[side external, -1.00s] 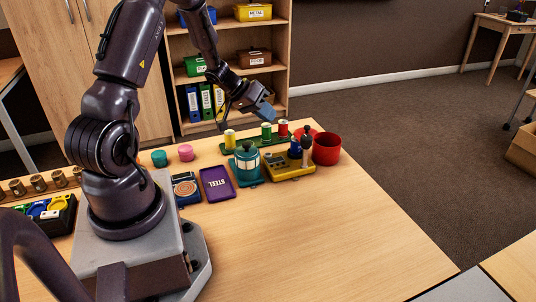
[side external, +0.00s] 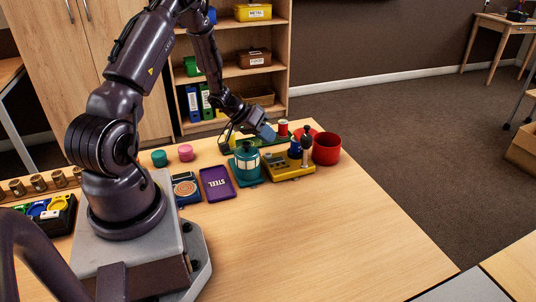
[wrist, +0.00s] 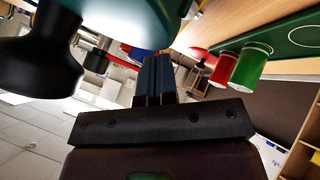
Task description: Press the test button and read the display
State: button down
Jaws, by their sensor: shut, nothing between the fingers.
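A yellow device (side external: 291,174) lies on the table in the side view, with small grey details on its front. I cannot make out a test button or any reading at this size. A blue piece (side external: 295,149) and a dark-knobbed post (side external: 306,143) stand at its back. A teal domed device (side external: 247,167) with a black knob and pale panels stands left of it. My gripper (side external: 267,131) is shut and empty, in the air above and behind the two devices. In the wrist view its closed fingers (wrist: 153,80) point past a large teal surface (wrist: 130,18).
A red cup (side external: 326,149) stands at the right. The front table is clear.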

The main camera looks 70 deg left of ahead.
jog(key=shift+f, duration=1.05)
dwell(1.3)
jog(key=shift+f, duration=0.4)
jog(key=shift+f, duration=0.45)
dwell(0.7)
jog(key=shift+r, duration=0.85)
jog(key=shift+r, duration=0.1)
jog(key=shift+r, duration=2.4)
